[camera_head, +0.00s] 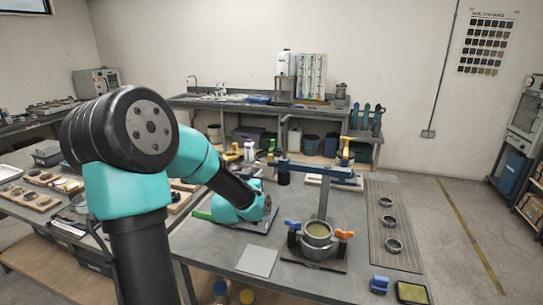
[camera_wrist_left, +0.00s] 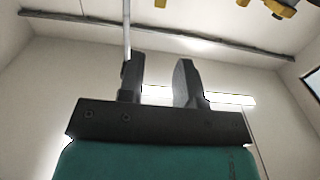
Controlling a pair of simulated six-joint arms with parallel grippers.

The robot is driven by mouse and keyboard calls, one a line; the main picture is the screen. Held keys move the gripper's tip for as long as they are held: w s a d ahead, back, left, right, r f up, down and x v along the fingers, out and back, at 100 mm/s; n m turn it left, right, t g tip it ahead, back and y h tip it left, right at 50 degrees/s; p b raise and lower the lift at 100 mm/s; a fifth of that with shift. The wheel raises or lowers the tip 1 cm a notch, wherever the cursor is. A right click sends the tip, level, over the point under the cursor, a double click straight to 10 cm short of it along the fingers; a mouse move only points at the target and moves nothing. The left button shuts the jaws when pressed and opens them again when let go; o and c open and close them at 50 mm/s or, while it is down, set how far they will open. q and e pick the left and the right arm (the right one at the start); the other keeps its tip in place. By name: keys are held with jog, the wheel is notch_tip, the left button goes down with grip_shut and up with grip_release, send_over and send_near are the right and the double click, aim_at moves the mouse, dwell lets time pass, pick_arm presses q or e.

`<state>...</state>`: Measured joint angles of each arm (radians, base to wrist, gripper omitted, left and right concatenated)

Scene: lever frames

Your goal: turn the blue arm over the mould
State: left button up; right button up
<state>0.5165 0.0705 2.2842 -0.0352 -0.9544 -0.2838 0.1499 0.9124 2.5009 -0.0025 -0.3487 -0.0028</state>
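The blue arm (camera_head: 316,170) is a blue-grey bar lying crosswise on top of a grey post (camera_head: 323,200). A dark cylinder hangs under its left end. The mould (camera_head: 317,238) is a round metal cup with pale contents, at the foot of the post, with blue and orange clamp handles beside it. The bar's left end is off to the left of the cup. My left gripper (camera_head: 267,205) is low over the bench, left of the post and mould; its fingers are hard to make out there. The left wrist view shows its two fingers (camera_wrist_left: 160,80) apart and empty. My right gripper is not visible.
Metal rings (camera_head: 388,221) lie on a grey strip at the bench's right. A blue block (camera_head: 379,284) and a yellow-topped tray (camera_head: 411,293) are at the front right. A pale flat plate (camera_head: 257,261) lies left of the mould. Bottles and yellow-handled tools stand behind.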

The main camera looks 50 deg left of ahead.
aim_at(269, 156)
pick_arm(q)
jog(key=x, duration=1.7)
grip_shut()
